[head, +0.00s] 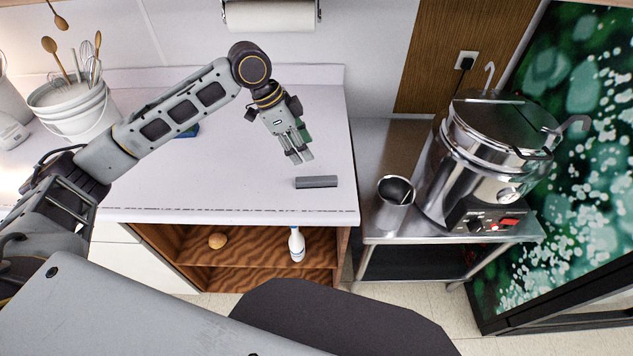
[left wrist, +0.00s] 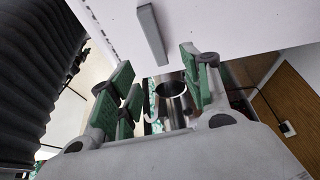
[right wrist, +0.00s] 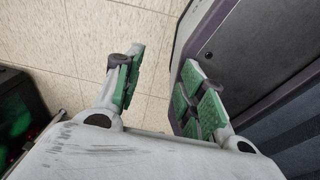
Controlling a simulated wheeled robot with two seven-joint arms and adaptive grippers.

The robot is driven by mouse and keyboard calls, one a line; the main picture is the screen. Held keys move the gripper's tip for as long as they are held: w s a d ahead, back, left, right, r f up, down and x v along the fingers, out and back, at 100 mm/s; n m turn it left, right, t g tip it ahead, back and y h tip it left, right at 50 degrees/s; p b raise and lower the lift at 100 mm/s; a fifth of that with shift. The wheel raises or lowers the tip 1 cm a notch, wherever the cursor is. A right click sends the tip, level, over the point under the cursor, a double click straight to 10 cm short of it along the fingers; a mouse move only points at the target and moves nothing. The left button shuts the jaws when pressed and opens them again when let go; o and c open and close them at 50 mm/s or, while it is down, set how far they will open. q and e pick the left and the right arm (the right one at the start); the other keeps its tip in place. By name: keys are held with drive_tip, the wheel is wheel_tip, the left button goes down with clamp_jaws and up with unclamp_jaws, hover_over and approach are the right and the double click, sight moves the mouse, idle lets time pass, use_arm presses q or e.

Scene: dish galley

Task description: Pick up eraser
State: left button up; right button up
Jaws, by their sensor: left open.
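The eraser (head: 316,182) is a dark grey bar lying on the white counter near its front right edge. In the left wrist view the eraser (left wrist: 151,35) shows beyond the fingers, near the top middle. My left gripper (head: 300,157) is above the counter, a little behind and left of the eraser, and does not touch it. Its green-padded fingers (left wrist: 160,85) are apart with nothing between them. My right gripper (right wrist: 155,85) is open and empty over the tiled floor; it is out of the head view.
A metal cup (head: 395,205) and a steel soup kettle (head: 480,160) stand on the steel side table right of the counter. A white bucket (head: 75,108) with utensils is at the back left. A bottle (head: 296,245) stands on the shelf below. The middle of the counter (head: 230,180) is clear.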

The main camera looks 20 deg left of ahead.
use_arm(q)
approach(317, 179)
drive_tip(key=shift+w+d+f, duration=0.3)
drive_tip(key=shift+d+f, duration=0.05)
drive_tip(key=shift+f, duration=0.2)
drive_tip(key=shift+w+d+f, duration=0.3)
drive_tip(key=shift+d+f, duration=0.05)
drive_tip(key=shift+f, duration=0.15)
drive_tip(key=shift+d+f, duration=0.15)
drive_tip(key=shift+f, duration=0.4)
use_arm(e)
drive_tip(key=shift+d, duration=0.4)
use_arm(q)
drive_tip(key=shift+d+f, duration=0.15)
drive_tip(key=shift+f, duration=0.45)
drive_tip(key=x, duration=0.2)
drive_tip(key=shift+s+f, duration=0.2)
drive_tip(key=shift+f, duration=0.2)
drive_tip(key=shift+w+d+f, duration=0.1)
drive_tip(key=shift+d+f, duration=0.15)
drive_tip(key=shift+f, duration=0.3)
use_arm(e)
drive_tip(key=shift+w+a, duration=0.1)
drive_tip(key=shift+w, duration=0.9)
drive_tip(key=shift+s, duration=0.1)
